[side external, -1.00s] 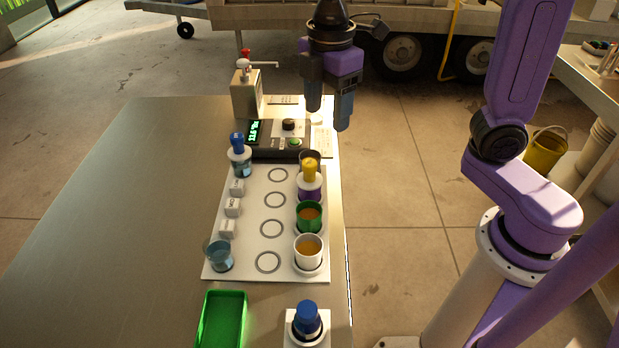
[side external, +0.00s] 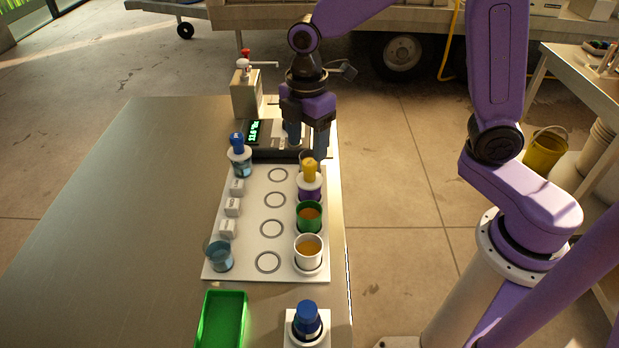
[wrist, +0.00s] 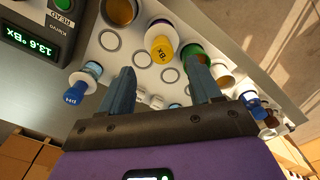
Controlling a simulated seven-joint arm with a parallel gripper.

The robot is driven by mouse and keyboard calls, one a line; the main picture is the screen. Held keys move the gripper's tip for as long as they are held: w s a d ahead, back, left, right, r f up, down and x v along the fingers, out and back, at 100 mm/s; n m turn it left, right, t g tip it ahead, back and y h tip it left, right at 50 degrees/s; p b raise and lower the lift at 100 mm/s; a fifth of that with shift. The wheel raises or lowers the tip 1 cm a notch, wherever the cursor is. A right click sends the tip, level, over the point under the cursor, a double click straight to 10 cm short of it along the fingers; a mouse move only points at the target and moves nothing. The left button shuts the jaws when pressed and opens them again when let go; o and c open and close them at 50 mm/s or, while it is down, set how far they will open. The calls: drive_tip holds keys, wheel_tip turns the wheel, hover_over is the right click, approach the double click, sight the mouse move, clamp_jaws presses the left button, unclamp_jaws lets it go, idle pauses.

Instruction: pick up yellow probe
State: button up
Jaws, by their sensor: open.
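The yellow probe (side external: 310,171) stands upright with a white collar on a purple holder at the right column of the white board, in the side external view. In the wrist view the yellow probe (wrist: 162,50), marked "°Bx", shows beyond and between my fingertips. My gripper (side external: 306,140) is open and empty, pointing down, behind the probe and above the front of the meter. In the wrist view my gripper (wrist: 160,85) has its two blue-grey fingers apart with nothing between them.
The meter (side external: 262,138) stands behind the board (side external: 255,235). A blue probe (side external: 237,143) stands at the left. A green cup (side external: 309,217) and a white cup (side external: 308,252) stand in front of the yellow probe. A green tray (side external: 222,320) and a blue-capped bottle (side external: 307,320) are nearest.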

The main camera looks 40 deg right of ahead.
sight(309, 162)
drive_tip(key=shift+s+d+f, duration=0.1)
drive_tip(key=shift+f, duration=1.65)
drive_tip(key=shift+s+d+f, duration=0.1)
drive_tip(key=shift+f, duration=1.65)
clamp_jaws()
